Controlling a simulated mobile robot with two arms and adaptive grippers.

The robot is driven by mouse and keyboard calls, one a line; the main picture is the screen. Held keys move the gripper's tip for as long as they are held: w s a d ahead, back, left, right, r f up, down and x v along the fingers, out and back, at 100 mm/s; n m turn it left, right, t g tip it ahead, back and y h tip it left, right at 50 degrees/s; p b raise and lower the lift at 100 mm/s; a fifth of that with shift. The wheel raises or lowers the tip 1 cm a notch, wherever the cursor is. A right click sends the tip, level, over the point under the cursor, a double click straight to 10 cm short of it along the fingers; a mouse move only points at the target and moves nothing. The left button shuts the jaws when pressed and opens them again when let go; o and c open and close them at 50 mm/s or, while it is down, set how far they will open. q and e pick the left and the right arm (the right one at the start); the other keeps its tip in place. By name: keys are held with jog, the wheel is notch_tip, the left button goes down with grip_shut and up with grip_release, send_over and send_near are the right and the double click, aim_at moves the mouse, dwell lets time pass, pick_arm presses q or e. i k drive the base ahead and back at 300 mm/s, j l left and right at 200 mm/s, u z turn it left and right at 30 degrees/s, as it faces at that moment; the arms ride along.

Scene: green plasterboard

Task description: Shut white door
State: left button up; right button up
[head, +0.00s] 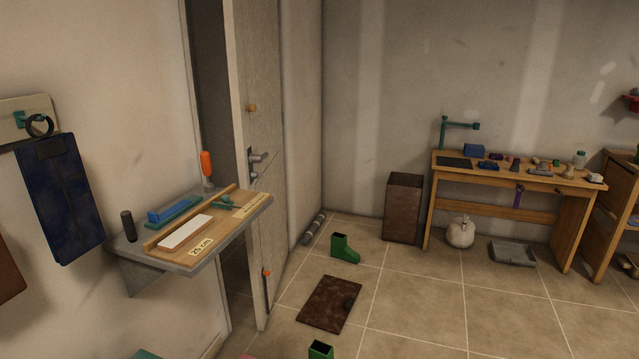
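The white door (266,80) stands ajar left of the middle, swung out towards the room. A dark gap (208,60) shows between its near edge and the wall on the left. A metal lever handle (258,158) is on its face, with a small orange-yellow knob (252,107) above. The wall shelf in front hides part of the gap and the door's lower left. Neither of my grippers is in view.
A wall shelf (262,205) with tools juts out before the door. A thin orange-topped item (267,287) is at the door's lower edge. A green boot (344,249), brown mat (330,304) and another green boot (320,351) lie on the floor. A workbench (500,212) stands right.

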aim_at(252, 39)
jog(key=i+u, duration=0.25)
jog(key=i, duration=0.5)
jog(key=i+l+u, duration=0.1)
jog(key=i+u, duration=0.15)
jog(key=i, duration=0.5)
